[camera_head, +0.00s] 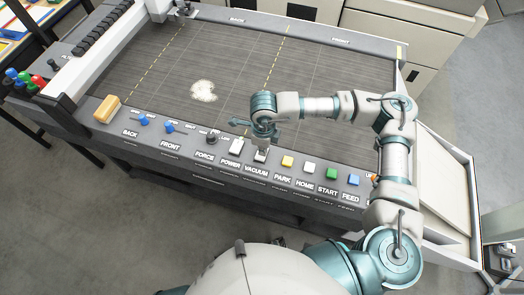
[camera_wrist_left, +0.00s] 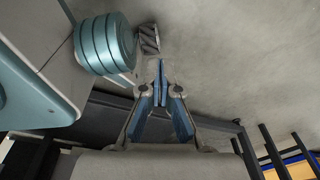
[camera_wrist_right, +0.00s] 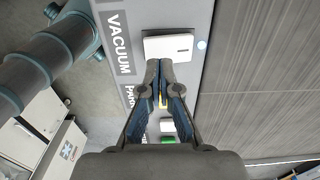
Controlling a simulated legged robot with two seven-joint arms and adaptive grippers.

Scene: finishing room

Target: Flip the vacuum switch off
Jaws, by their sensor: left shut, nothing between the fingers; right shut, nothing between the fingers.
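The vacuum switch (camera_head: 260,156) is a white rocker on the table's front panel, above the VACUUM label (camera_head: 256,169). In the right wrist view the vacuum switch (camera_wrist_right: 168,47) is a white plate with a small dark mark near its right end. My right gripper (camera_head: 262,146) points down at the switch, partly covering it. In its wrist view the right gripper (camera_wrist_right: 159,65) is shut and empty, fingertips at the plate's near edge; I cannot tell whether they touch. My left gripper (camera_wrist_left: 160,65) is shut and empty over grey floor; it is outside the head view.
The white power switch (camera_head: 236,146) sits just left of the vacuum switch. Yellow, white, green and blue buttons line the panel to the right, including the green start button (camera_head: 331,173). A force knob (camera_head: 212,138) and a wooden block (camera_head: 107,109) are farther left. The dark bed is mostly clear.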

